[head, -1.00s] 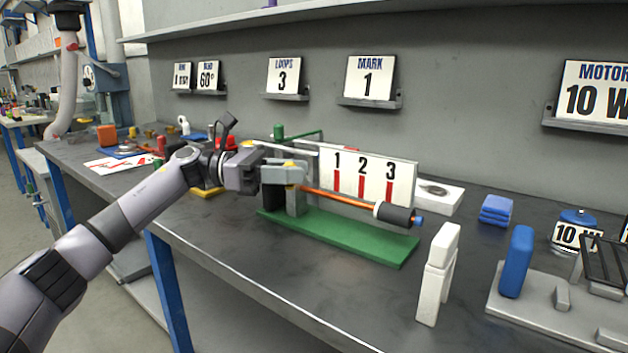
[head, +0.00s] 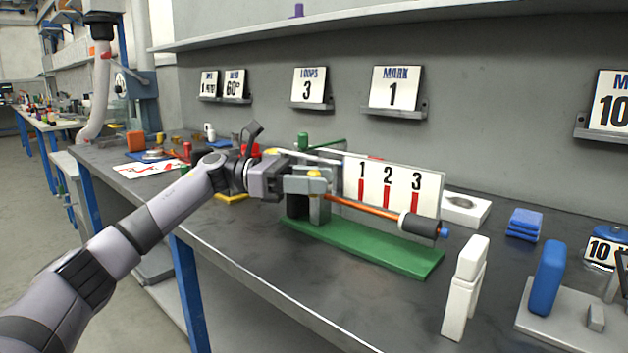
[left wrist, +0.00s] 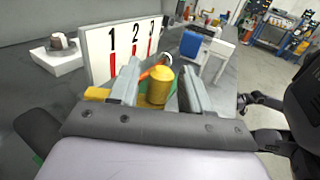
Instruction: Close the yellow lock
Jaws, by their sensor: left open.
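The yellow lock (head: 315,173) is a small yellow knob on top of the grey post (head: 319,208) of the green-based fixture. In the left wrist view the yellow lock (left wrist: 158,86) is an upright cylinder between my two fingers. My left gripper (head: 305,183) is open at the top of the post, with one finger on each side of the lock. I cannot tell whether either finger touches it. The left gripper (left wrist: 157,92) hides the lower part of the lock. My right gripper is not in view.
The green base (head: 375,246) carries an orange rod (head: 365,208) with a black end and a board numbered 1, 2, 3 (head: 430,190) behind it. White blocks (head: 463,290) and a blue block (head: 547,276) stand to the right. The table's front strip is clear.

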